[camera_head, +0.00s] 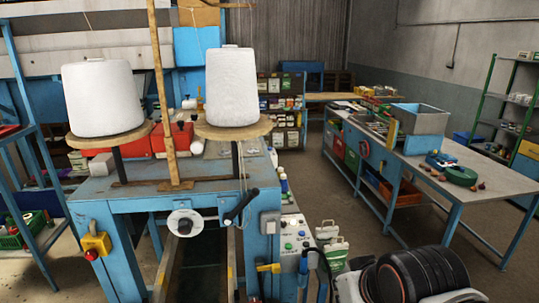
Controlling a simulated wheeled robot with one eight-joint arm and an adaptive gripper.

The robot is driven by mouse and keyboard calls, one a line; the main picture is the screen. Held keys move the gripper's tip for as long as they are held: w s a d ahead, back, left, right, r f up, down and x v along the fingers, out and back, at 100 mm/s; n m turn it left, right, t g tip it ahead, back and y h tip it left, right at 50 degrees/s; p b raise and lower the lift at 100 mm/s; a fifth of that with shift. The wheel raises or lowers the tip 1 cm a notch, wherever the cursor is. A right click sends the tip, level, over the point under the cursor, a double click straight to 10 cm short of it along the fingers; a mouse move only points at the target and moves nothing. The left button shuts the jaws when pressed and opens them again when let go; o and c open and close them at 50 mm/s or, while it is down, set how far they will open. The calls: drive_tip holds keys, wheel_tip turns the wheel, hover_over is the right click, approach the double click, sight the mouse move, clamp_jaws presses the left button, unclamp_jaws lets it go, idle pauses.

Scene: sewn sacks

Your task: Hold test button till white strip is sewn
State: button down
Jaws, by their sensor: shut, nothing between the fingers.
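A pale control panel (293,236) with several small coloured buttons stands at the right side of the blue sewing machine frame (190,203). A green button (288,246) shows on it; I cannot read which one is the test button. I cannot make out a white strip or the sewing spot.
Two large white thread cones (103,98) (231,88) stand on wooden discs above the machine. A black-handled crank (240,206) sticks out in front. A yellow box with a red button (96,244) is at left. A long workbench (480,184) stands right, with open floor before it.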

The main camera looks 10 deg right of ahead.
wheel_tip(320, 180, down, 30)
drive_tip(key=b, duration=2.8)
drive_tip(key=shift+w, duration=0.1)
